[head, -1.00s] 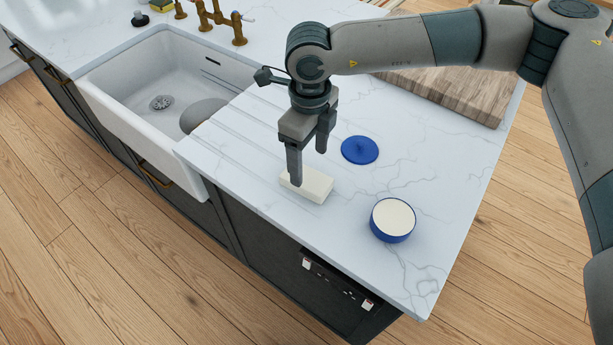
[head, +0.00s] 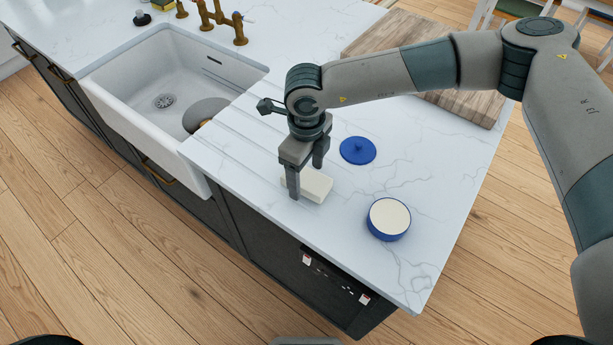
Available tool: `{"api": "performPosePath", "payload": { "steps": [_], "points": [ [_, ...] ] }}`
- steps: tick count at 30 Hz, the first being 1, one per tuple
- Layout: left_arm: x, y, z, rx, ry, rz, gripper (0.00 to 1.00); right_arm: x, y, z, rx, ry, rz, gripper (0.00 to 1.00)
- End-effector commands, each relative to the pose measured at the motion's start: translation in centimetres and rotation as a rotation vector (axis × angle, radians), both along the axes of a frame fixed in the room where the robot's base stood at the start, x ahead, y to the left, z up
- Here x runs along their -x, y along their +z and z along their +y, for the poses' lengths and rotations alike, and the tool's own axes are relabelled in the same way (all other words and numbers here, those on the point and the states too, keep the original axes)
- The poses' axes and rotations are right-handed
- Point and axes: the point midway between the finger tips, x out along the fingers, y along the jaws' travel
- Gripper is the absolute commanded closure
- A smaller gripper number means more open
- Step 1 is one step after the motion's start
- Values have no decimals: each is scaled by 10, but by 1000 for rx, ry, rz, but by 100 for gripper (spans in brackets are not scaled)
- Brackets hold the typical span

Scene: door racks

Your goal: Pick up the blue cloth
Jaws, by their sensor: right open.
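No blue cloth can be made out in the head view. My right gripper (head: 306,182) is open and points down at a pale off-white block (head: 317,187) on the counter. One finger is on the near side of the block and the other toward its far side. The fingers partly hide the block, and I cannot tell whether they touch it. My left gripper is not in view.
A white sink (head: 165,90) with a grey round item (head: 205,113) in it lies to the left. A brass tap (head: 220,20) stands behind it. A wooden board (head: 400,40) lies at the back right, under my right arm.

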Motion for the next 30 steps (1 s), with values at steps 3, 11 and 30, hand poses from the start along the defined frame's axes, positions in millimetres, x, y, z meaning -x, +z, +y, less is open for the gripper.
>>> {"api": "performPosePath", "payload": {
  "steps": [3, 11, 30],
  "points": [
    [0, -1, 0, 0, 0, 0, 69, 0, -1, 0, 0, 0, 0, 31],
    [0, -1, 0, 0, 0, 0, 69, 0, 0, 0, 0, 0, 0, 31],
    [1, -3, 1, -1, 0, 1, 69, 0, 2, 0, 0, 0, -1, 79]
  ]
}}
